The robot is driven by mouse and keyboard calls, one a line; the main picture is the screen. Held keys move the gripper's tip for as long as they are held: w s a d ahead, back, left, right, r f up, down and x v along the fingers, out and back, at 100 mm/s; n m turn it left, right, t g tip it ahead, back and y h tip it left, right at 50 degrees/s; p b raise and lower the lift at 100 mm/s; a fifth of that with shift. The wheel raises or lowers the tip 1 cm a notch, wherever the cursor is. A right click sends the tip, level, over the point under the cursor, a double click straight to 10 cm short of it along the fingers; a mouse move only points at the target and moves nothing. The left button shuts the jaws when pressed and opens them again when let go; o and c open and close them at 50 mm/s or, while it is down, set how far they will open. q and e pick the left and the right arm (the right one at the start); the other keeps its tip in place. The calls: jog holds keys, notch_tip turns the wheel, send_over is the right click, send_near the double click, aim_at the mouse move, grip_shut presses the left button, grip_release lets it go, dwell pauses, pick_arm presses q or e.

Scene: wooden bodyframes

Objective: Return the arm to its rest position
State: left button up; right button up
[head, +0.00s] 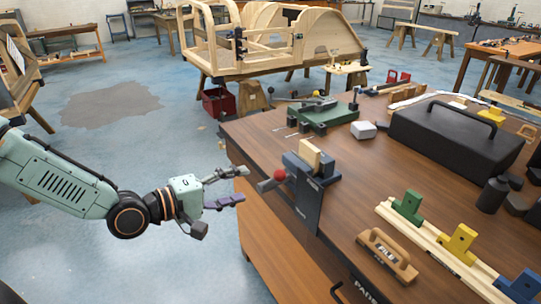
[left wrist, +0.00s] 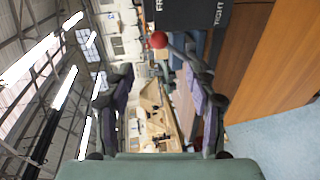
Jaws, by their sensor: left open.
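My left gripper (head: 243,186) is open and empty. It hangs in the air just left of the workbench (head: 262,150), apart from it, with its fingers pointing right toward the bench's vise (head: 312,180). In the left wrist view both fingers of my left gripper (left wrist: 165,85) are spread with nothing between them. The vise's red knob (left wrist: 159,40) shows beyond the fingers there. My right gripper is in neither view.
A wooden bodyframe (head: 270,45) stands behind. Blue floor (head: 180,140) is open around my left arm.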

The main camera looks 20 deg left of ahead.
pick_arm(q)
jog(key=s+d+f+m+g+y+b, duration=0.1)
jog(key=s+f+m+g+y+b, duration=0.2)
jog(key=f, duration=0.6)
jog(key=s+d+f+m+g+y+b, duration=0.1)
jog(key=s+f+m+g+y+b, duration=0.15)
jog(key=s+f, duration=0.5)
jog(key=s+d+f+m+g+y+b, duration=0.1)
jog(key=s+f+m+g+y+b, duration=0.2)
jog(key=s+f, duration=1.7)
jog(key=m+g+b, duration=0.2)
jog(key=g+b, duration=0.1)
jog(key=g, duration=0.1)
jog(key=shift+s, duration=0.2)
jog(key=shift+d+g, duration=0.1)
jog(key=shift+g, duration=0.15)
